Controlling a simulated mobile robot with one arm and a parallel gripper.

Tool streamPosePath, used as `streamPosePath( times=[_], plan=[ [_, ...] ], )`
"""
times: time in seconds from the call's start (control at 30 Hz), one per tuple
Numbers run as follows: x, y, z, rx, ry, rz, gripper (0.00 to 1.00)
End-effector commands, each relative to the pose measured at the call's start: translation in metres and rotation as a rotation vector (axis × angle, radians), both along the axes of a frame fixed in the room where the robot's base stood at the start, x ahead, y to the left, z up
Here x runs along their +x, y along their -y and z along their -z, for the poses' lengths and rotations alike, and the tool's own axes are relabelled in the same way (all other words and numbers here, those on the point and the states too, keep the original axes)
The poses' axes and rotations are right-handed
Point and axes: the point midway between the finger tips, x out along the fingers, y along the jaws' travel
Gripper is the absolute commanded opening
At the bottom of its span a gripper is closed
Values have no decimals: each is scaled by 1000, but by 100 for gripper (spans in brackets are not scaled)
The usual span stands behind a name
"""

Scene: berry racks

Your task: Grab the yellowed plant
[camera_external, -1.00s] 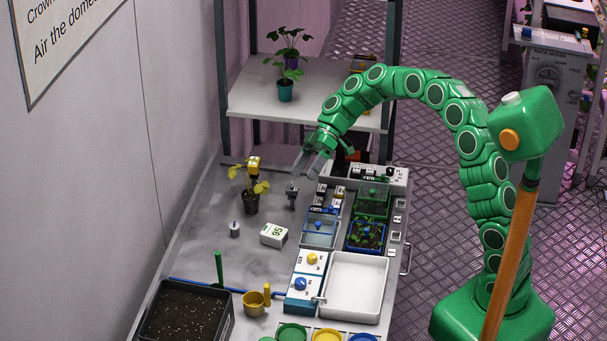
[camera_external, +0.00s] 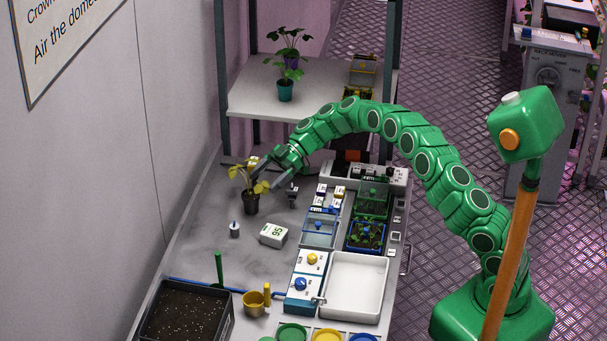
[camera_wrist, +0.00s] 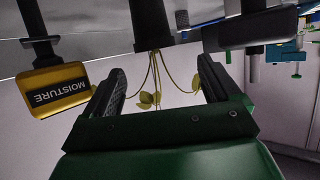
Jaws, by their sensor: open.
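The yellowed plant (camera_external: 259,187) has drooping yellow leaves and stands in a black pot (camera_external: 250,205) on the grey bench. My gripper (camera_external: 258,173) is at the plant from the right, its fingers by the leaves just above the pot. In the wrist view the picture is upside down: the dark pot (camera_wrist: 152,22) is at the top, and the thin yellow stems and leaves (camera_wrist: 152,98) hang between the two dark fingers of my gripper (camera_wrist: 160,85). The fingers are apart, and I see no contact with the stems.
A yellow moisture meter (camera_wrist: 60,90) is beside the left finger in the wrist view. A small grey tool (camera_external: 292,193), a grey weight (camera_external: 234,230) and a white block (camera_external: 273,235) stand nearby. Two green plants stand on the shelf (camera_external: 250,90) behind. Open bench lies left of the pot.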

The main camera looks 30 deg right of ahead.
Motion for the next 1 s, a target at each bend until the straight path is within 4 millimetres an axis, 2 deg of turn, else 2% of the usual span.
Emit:
streamPosePath(
  times=[0.17, 0.57, 0.9, 1.0],
  plan=[
    [5, -2, 7, 6, 21, -1, 90],
    [1, -29, 18, 7, 19, -2, 90],
    [-5, -65, 33, 6, 19, -2, 90],
    [-5, -69, 34, 6, 21, 0, 90]
  ],
)
